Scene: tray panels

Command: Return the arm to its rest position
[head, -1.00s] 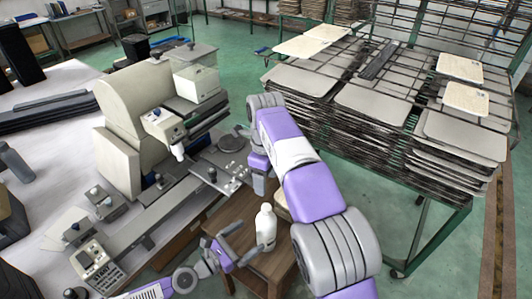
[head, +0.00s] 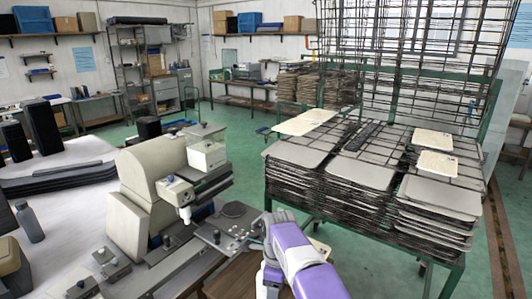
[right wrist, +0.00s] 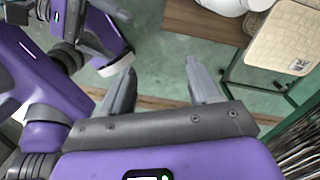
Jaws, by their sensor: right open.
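My right arm (head: 292,255), purple and grey, rises from the bottom edge of the head view, right of the machine. Its gripper is out of the head view. In the right wrist view my right gripper (right wrist: 160,78) has its two grey fingers spread, with nothing between them. Below it is green floor and part of a brown wooden stand. My left gripper does not show in the head view. Purple and grey links of mine fill the left of the right wrist view.
A cream and grey machine (head: 135,208) stands at left centre. A green-framed rack (head: 350,225) stacked with tray panels stands at right. A white rounded object (right wrist: 232,4) and a cream panel (right wrist: 283,38) lie near the wrist. Green floor is clear behind the machine.

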